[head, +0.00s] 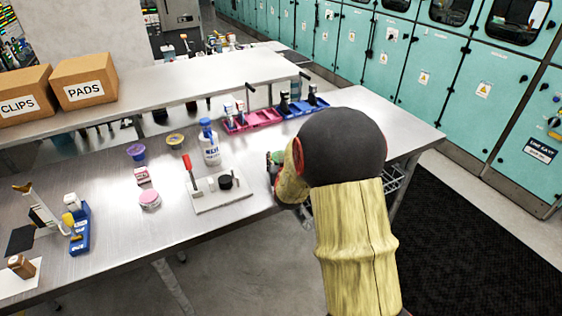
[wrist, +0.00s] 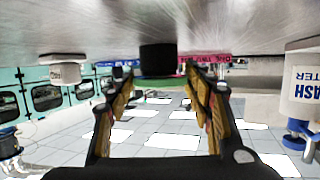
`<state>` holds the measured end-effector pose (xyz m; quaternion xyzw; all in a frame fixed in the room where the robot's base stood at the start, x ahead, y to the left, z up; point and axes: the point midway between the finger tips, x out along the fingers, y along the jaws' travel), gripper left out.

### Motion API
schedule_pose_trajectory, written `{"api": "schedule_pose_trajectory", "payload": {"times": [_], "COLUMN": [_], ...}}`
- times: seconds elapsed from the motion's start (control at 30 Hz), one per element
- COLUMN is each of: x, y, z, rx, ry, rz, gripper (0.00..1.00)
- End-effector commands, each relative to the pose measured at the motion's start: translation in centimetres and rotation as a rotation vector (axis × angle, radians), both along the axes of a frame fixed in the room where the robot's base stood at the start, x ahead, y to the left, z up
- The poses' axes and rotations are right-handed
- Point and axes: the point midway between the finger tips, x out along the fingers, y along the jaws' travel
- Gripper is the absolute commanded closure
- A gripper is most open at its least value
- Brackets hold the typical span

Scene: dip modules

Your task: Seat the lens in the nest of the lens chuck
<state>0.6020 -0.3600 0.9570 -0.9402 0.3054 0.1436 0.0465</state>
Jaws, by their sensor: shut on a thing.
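My gripper (wrist: 160,84) is shut on a thin, greenish, edge-on disc, which looks like the lens (wrist: 158,80). The wrist view is upside down, with the table at its top. The lens chuck is the short black cylinder (head: 225,182) on a pale plate; it also shows in the wrist view (wrist: 158,57), directly in line with the lens. The lens overlaps its lower edge in that picture; whether they touch I cannot tell. The chuck's nest is not visible.
The pale plate (head: 206,202) also carries a red-handled tool (head: 189,172). A wash bottle (head: 210,148) stands behind it. A pink pot (head: 150,200) stands left. Pink (head: 252,121) and blue (head: 300,106) trays lie behind. Bare table lies between the pots and the blue stand (head: 79,233).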

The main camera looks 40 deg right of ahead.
Motion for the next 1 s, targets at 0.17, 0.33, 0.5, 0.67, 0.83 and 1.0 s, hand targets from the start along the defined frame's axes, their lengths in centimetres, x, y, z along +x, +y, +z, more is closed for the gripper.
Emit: {"api": "schedule_pose_trajectory", "payload": {"times": [0.17,0.33,0.5,0.67,0.83,1.0], "x": [0.04,0.03,0.02,0.02,0.01,0.01], "y": [-0.04,-0.05,-0.04,-0.04,-0.04,-0.04], "z": [0.22,-0.16,-0.2,-0.19,-0.2,-0.2], "rx": [-0.002,-0.002,-0.001,-0.001,-0.001,-0.001], "ry": [-0.002,-0.002,-0.003,-0.003,-0.003,-0.003], "rz": [0.0,0.0,0.0,0.0,0.0,0.0], "gripper": [0.66,0.66,0.43,0.34,0.3,0.3]}}
